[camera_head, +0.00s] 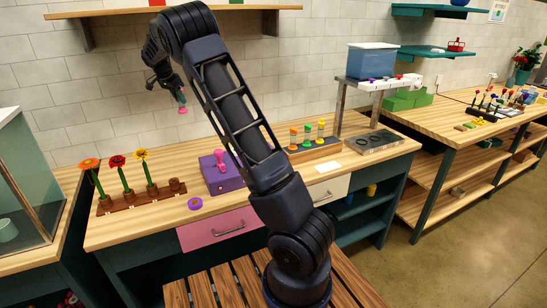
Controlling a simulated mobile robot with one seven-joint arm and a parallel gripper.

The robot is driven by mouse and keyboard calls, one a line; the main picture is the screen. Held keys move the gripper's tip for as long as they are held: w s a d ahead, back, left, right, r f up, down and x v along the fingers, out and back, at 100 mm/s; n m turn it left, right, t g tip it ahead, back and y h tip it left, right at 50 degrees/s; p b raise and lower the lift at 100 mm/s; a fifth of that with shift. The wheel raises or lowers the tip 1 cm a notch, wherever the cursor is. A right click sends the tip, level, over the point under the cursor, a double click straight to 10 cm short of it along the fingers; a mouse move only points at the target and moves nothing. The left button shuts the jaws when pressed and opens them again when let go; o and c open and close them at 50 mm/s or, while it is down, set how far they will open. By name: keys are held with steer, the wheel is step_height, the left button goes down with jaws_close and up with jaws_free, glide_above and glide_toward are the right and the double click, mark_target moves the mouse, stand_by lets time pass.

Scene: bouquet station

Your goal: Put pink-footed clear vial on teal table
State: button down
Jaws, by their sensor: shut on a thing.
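My gripper (178,88) is raised in front of the tiled wall, high above the back left of the workbench. It is shut on a small clear vial with a pink foot (183,110), which hangs below the fingers, foot down. The jaws hide the vial's upper part. The workbench (250,203) has a pale wooden top on a dark teal frame, and the vial is well clear of it. A second wood-topped, teal-framed table (462,101) stands at the right. I cannot tell which one the name teal table means.
The bench holds a flower rack (147,198), a purple box (222,178), a purple ring (195,204), a rack of coloured vials (315,151) and a dark plate (374,141). A blue bin (372,61) sits on a raised shelf. My arm hides part of the bench's middle.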

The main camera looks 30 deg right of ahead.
steer(key=s+a+f, duration=0.1)
steer(key=s+a, duration=0.3)
steer(key=a, duration=0.7)
steer(key=s+a, duration=0.3)
steer(key=a, duration=0.8)
steer(key=s+a+f, duration=0.1)
steer(key=s+a, duration=0.3)
steer(key=a, duration=0.7)
step_height(320, 180, down, 20)
steer(key=shift+a+f, duration=0.1)
steer(key=c, duration=1.1)
jaws_free()
steer(key=shift+f, duration=0.1)
